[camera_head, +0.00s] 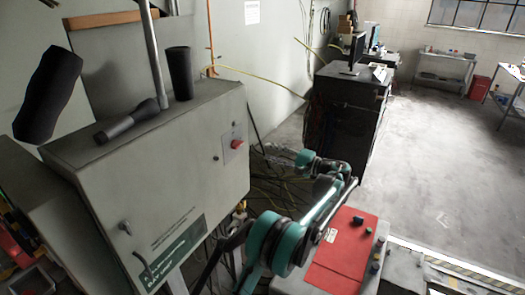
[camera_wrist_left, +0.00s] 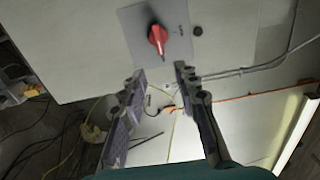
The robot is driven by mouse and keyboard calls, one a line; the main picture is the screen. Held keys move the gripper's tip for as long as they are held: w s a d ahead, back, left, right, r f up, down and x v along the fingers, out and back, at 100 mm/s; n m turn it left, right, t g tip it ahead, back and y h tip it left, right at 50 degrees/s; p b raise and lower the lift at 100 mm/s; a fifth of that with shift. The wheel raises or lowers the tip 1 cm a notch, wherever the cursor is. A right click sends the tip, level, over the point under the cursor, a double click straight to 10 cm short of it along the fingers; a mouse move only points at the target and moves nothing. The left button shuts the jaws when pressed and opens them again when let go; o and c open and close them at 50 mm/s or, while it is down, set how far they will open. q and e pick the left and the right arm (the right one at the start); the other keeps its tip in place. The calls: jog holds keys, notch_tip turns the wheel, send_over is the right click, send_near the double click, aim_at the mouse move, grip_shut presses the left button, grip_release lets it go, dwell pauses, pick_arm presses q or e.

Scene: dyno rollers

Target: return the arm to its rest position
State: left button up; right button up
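My left arm (camera_head: 322,208), teal and silver, reaches up from the bottom of the head view and bends back toward the grey cabinet (camera_head: 205,150). My left gripper (camera_head: 268,151) is small and dark there, just right of the cabinet's red rotary switch (camera_head: 237,144). In the left wrist view the gripper's two fingers (camera_wrist_left: 160,74) stand apart with nothing between them. The red switch (camera_wrist_left: 157,38) on its grey plate lies beyond the fingertips, with a visible gap. My right gripper is not in view.
A red mat (camera_head: 345,248) with small bottles lies on a table below my arm. A black cabinet (camera_head: 345,110) with a monitor stands behind it. Cables hang beside the grey cabinet. Open floor (camera_head: 430,170) lies to the right.

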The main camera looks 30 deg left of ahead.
pick_arm(q)
jog(key=shift+d, duration=0.3)
jog(key=s+d+f+m+t+h+b, duration=0.1)
jog(key=s+f+t+h+b, duration=0.15)
jog(key=s+h, duration=0.45)
jog(key=s+d+f+t+h+b, duration=0.1)
jog(key=s+f+h+b, duration=0.2)
jog(key=s, duration=0.8)
jog(key=s+d+f+h+b, duration=0.1)
jog(key=s+d+f+h, duration=0.1)
jog(key=s+d+f, duration=0.2)
jog(key=s+d+f+n+t+h+b, duration=0.1)
jog(key=s+d+f+h+b, duration=0.1)
jog(key=s+f, duration=0.4)
jog(key=s+d+f+n+t+h+b, duration=0.1)
jog(key=s+d+f+h, duration=0.3)
jog(key=s, duration=0.7)
jog(key=d+f, duration=0.1)
jog(key=d, duration=0.1)
jog(key=shift+s+d+f+b, duration=0.3)
jog(key=shift+s+d+b, duration=0.05)
jog(key=shift+b, duration=0.05)
